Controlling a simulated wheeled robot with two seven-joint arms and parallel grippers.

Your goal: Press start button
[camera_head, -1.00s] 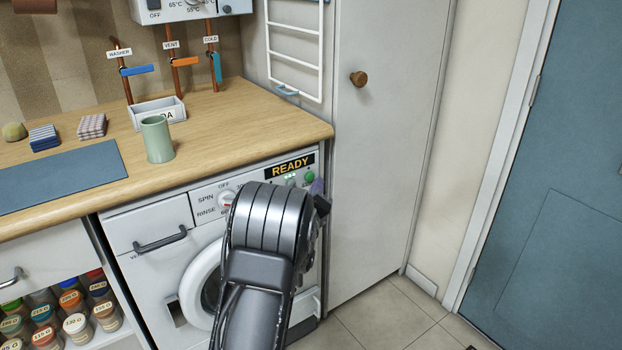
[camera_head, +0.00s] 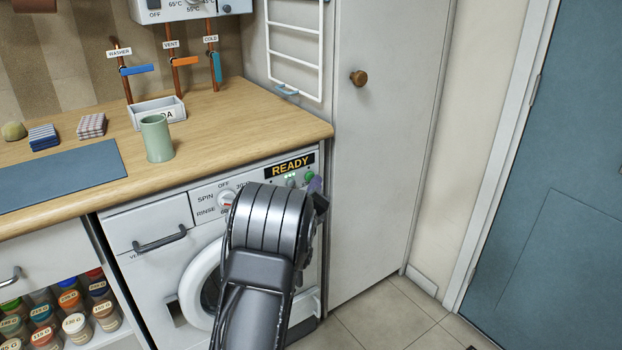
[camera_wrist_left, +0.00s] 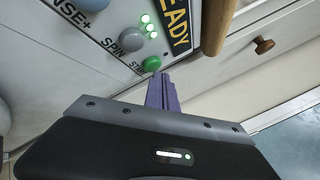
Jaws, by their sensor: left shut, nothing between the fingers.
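The washing machine (camera_head: 160,222) stands under the wooden worktop. Its panel carries a lit READY display (camera_head: 290,165) and a green start button (camera_head: 309,176). In the left wrist view the start button (camera_wrist_left: 151,64) is a round green knob, with a grey spin button (camera_wrist_left: 131,39) beside it and small green lights nearby. My left gripper (camera_head: 315,184) is shut and empty. Its purple fingertips also show in the left wrist view (camera_wrist_left: 163,82), just beside the button's lower right edge. I cannot tell whether they touch it. My right gripper is not in view.
A green cup (camera_head: 157,139) and a white tray (camera_head: 157,111) stand on the worktop (camera_head: 240,125). A tall white cupboard (camera_head: 378,150) with a round wooden knob (camera_head: 358,78) stands close to the right of the machine. The floor (camera_head: 395,318) at the right is clear.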

